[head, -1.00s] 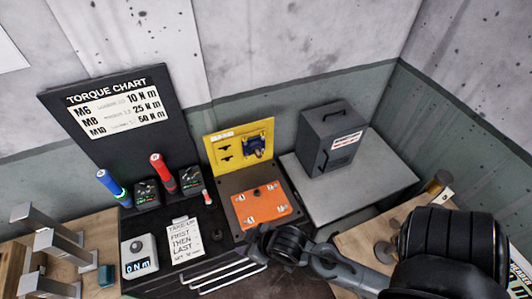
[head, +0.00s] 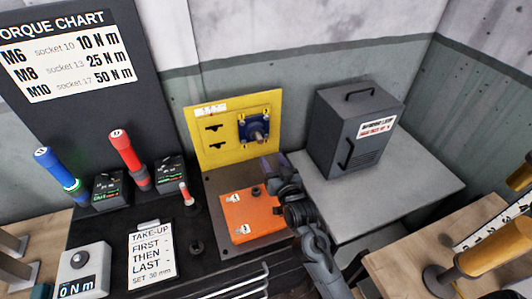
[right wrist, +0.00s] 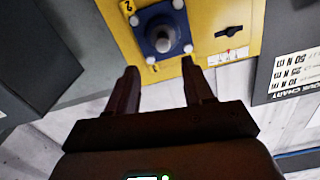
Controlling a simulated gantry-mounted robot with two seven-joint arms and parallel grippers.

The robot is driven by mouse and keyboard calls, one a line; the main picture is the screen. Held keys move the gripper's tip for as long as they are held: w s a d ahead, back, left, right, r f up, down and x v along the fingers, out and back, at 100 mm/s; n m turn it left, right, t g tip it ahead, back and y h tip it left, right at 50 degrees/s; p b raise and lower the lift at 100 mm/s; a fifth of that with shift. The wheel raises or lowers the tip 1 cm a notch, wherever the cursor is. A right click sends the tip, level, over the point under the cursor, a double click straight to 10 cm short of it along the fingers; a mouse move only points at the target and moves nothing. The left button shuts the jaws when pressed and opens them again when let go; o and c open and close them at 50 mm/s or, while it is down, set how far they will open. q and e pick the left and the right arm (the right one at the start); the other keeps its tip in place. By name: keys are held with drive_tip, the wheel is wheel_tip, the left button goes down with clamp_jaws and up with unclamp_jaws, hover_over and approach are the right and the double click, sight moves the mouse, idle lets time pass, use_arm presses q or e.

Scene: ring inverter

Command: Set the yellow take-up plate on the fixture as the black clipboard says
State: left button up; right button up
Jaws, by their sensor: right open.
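The yellow take-up plate (head: 205,140) stands upright behind the dark fixture base (head: 218,185), with two dark slotted marks at its left. A blue bearing block (head: 258,127) with a protruding shaft is on its right half; the right wrist view shows the block (right wrist: 162,35) too. My right gripper (head: 272,168) is open just in front of and below this block, with nothing visible between its fingers (right wrist: 159,68). The clipboard (head: 151,256) carries a white sheet reading "TAKE-UP FIRST THEN LAST" and "SET 30 mm". My left gripper is not in view.
An orange numbered plate (head: 240,212) lies on the fixture, partly hidden by my right arm. Blue (head: 60,172) and red (head: 128,155) drivers stand at left, near a torque display (head: 82,273). A dark case (head: 355,130) sits on the grey table (head: 410,185).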

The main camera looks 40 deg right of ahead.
sight(261, 142)
use_arm(q)
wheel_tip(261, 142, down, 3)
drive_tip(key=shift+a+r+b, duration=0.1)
drive_tip(key=shift+b, duration=0.85)
use_arm(e)
drive_tip(key=shift+t, duration=0.3)
drive_tip(key=x, duration=1.1)
drive_tip(key=shift+w+a+f, duration=0.15)
drive_tip(key=shift+w+f, duration=0.05)
drive_tip(key=shift+w, duration=0.05)
drive_tip(key=shift+c, duration=0.2)
clamp_jaws()
